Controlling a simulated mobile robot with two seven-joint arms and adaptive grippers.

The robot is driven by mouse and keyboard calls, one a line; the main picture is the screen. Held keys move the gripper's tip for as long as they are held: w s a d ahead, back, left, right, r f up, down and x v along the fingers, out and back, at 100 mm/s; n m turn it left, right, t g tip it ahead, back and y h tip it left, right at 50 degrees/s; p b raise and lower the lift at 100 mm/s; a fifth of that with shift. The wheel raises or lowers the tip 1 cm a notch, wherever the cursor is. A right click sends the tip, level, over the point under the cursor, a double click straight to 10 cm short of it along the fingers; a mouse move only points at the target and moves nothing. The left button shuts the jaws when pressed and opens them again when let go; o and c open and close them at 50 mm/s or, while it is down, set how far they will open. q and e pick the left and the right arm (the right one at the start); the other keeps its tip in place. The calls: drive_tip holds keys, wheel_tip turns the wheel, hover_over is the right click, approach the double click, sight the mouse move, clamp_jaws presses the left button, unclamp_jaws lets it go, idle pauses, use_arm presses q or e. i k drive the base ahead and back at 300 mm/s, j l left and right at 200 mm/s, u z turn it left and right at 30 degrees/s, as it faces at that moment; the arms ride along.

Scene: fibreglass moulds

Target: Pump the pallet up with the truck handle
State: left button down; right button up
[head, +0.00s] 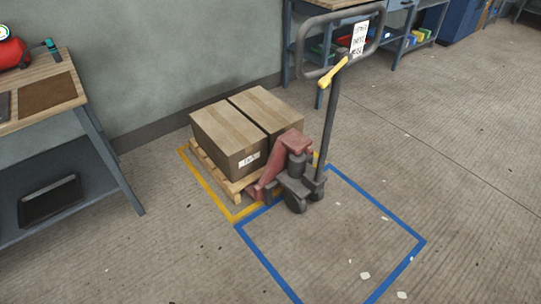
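A red and dark grey pallet truck (290,162) stands at the pallet's near right end. Its dark handle (331,113) rises nearly upright to a loop grip with a yellow lever (333,74) and a white label (358,38). The wooden pallet (213,170) bears cardboard boxes (232,125) and sits inside a yellow floor outline (197,169). The pallet looks close to the floor; any gap beneath it is too small to tell. The truck's forks are mostly hidden under the load. Neither of my grippers is in view.
A blue floor outline (397,267) marks bare floor in front of the truck. A workbench (95,137) with a wooden top stands at the left. Another bench (398,42) and a blue cabinet (456,20) stand at the back. Open floor lies to the right, with small scraps scattered on it.

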sight(360, 28)
drive_tip(key=l+u, duration=0.1)
drive_tip(key=u, duration=0.5)
drive_tip(key=i+l+u, duration=0.2)
drive_tip(key=l+u, duration=0.25)
drive_tip(key=l, duration=0.75)
drive_tip(key=l+u, duration=0.45)
drive_tip(key=l, duration=1.65)
drive_tip(key=k+l, duration=0.1)
drive_tip(key=l, duration=0.8)
